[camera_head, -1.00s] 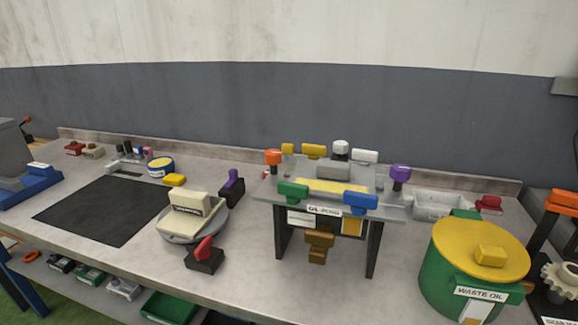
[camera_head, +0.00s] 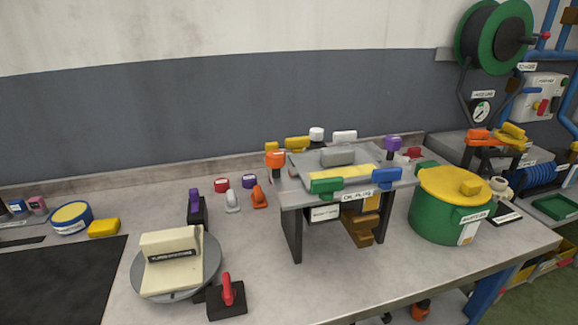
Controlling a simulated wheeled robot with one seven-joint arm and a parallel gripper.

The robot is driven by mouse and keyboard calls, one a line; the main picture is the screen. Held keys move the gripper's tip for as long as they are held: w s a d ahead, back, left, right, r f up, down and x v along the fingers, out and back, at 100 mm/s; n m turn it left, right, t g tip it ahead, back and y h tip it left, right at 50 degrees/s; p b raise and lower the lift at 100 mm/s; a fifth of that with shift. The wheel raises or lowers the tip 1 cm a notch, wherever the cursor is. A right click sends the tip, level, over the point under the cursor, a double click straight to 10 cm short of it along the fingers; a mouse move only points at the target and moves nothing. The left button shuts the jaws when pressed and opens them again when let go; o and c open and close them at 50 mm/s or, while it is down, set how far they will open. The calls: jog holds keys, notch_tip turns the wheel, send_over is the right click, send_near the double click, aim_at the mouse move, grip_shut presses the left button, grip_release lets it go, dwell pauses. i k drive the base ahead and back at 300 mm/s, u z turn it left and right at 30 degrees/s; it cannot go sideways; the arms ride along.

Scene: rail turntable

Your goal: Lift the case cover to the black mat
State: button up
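The black mat (camera_head: 60,285) lies flat and bare at the lower left of the bench, cut off by the picture edge. A grey metal case (camera_head: 400,183) stands on dark legs in the middle, with a label on its front edge. Its top carries a grey plate with a grey block-shaped handle (camera_head: 338,156), which looks like the case cover, though I cannot be sure. A yellow strip lies in front of the handle. Orange, green, blue, purple, white and yellow knobs or handles surround the top. My gripper is not in view.
A cream labelled block (camera_head: 172,250) sits on a round grey turntable (camera_head: 210,275) between mat and case. A black block with a red lever (camera_head: 228,292) stands before it. A green waste-oil drum with yellow lid (camera_head: 450,205) stands right of the case. A yellow block (camera_head: 104,228) lies behind the mat.

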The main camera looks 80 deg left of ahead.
aim_at(337, 158)
jog(key=k, duration=0.75)
jog(key=u, duration=0.95)
